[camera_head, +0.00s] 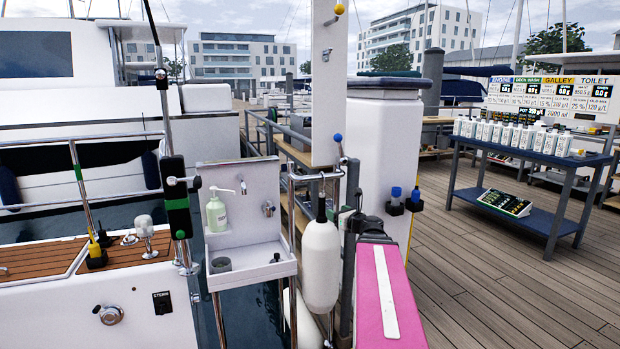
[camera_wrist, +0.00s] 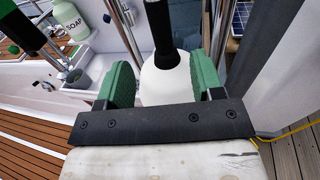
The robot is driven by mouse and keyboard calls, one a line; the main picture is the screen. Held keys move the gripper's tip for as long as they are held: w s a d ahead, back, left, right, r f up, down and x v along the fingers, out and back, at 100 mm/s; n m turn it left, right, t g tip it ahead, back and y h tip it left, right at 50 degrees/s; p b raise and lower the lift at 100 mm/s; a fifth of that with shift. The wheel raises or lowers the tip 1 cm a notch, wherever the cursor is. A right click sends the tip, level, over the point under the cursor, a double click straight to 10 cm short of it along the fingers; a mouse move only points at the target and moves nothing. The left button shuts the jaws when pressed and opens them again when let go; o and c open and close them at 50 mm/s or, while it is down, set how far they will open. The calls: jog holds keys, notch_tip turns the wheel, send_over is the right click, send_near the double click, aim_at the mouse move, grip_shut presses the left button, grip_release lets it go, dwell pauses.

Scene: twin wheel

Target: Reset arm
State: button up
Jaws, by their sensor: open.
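My gripper (camera_wrist: 160,82) shows in the wrist view with its two green fingers spread wide apart. No object is held between them. A white fender (camera_wrist: 165,88) with a black top shows beyond the gap between the fingers; the view does not tell how far away it is. The same fender (camera_head: 320,265) hangs by a rail in the head view. A pink and white part at the lower middle of the head view may be my arm. My fingers cannot be made out clearly there.
A white wash stand (camera_head: 247,255) holds a green soap bottle (camera_head: 217,212), which also shows in the wrist view (camera_wrist: 70,20). A boat with wooden decking lies left. A blue table (camera_head: 540,153) with several bottles stands right. Open deck planks (camera_head: 480,285) lie before it.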

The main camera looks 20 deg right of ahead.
jog(key=s+a+f+n+g+y, duration=0.2)
jog(key=s+a+f+n+g, duration=0.2)
jog(key=a+f+n+g, duration=0.85)
jog(key=s+a+f+n+g+h, duration=0.2)
jog(key=s+a+f+n+h, duration=0.1)
jog(key=s+f+n, duration=0.3)
jog(key=s+a+f+n+g+h, duration=0.2)
jog(key=s+a+f+n, duration=0.3)
jog(key=f+n, duration=0.5)
jog(key=s+n+h, duration=0.1)
jog(key=n, duration=0.3)
jog(key=shift+s+a+f+h, duration=0.15)
jog(key=shift+a+h, duration=0.1)
jog(key=shift+h, duration=0.15)
jog(key=shift+n, duration=0.25)
